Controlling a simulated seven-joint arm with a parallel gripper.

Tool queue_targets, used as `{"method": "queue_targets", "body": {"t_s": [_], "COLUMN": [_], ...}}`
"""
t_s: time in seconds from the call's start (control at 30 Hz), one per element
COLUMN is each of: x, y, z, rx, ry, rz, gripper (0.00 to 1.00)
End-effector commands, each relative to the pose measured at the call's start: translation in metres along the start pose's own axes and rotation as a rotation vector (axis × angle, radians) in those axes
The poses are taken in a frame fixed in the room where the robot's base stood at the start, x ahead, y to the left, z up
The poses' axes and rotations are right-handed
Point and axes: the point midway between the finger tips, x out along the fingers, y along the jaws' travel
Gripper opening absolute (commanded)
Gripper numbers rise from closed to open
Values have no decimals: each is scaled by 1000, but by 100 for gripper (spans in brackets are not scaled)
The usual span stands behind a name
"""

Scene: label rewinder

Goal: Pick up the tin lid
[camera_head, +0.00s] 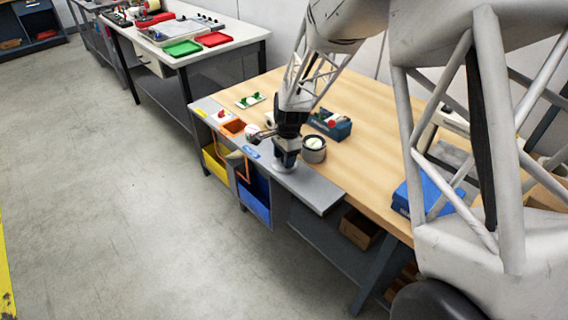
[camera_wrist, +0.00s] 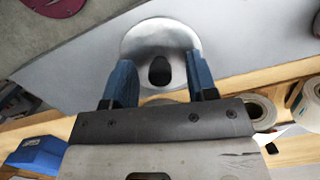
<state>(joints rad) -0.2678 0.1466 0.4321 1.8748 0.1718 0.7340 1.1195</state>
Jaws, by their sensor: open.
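The tin lid is a round silver disc with a dark knob. It lies on the grey strip along the bench edge in the head view (camera_head: 287,168) and shows at the top middle of the wrist view (camera_wrist: 140,38). My gripper (camera_head: 286,160) points down over the lid. In the wrist view its blue fingers (camera_wrist: 160,75) are apart, one on each side of the dark knob, with a visible gap around it. Whether the fingertips touch the lid cannot be told. My gripper partly hides the lid in the head view.
An open round grey tin (camera_head: 314,150) stands just right of my gripper. A blue-grey box (camera_head: 330,124) with a red part is behind it. The wooden bench (camera_head: 365,165) has clear room to the right.

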Motion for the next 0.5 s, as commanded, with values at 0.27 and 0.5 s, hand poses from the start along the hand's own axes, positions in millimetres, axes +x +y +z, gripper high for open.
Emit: {"method": "queue_targets", "body": {"t_s": [0.27,0.5], "x": [0,0], "y": [0,0], "z": [0,0], "rx": [0,0], "ry": [0,0], "rz": [0,0], "gripper": [49,13]}}
